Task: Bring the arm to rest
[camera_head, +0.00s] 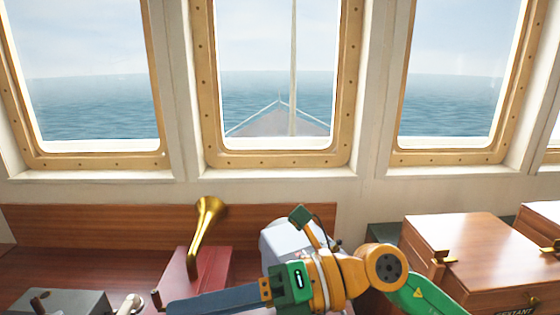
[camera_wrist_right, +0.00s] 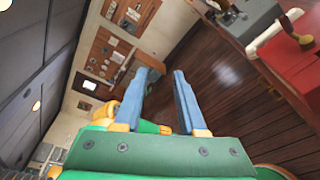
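My right arm comes in from the lower right in the head view, its green and orange wrist crossing in front of the console. My right gripper (camera_head: 172,305) points left there, its blue-grey fingers low in front of the red box. In the right wrist view the two fingers of my right gripper (camera_wrist_right: 164,73) stand apart with nothing between them, so it is open and empty. The wooden floor and a wall show past the fingertips. My left arm and left gripper are not in view.
A red box (camera_head: 215,265) with a brass horn (camera_head: 204,230) stands just behind the right gripper. A grey box (camera_head: 75,303) with a lever is at the lower left. A pale grey object (camera_head: 284,243) is behind the wrist. Wooden cases (camera_head: 470,245) stand at right, one labelled SEXTANT.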

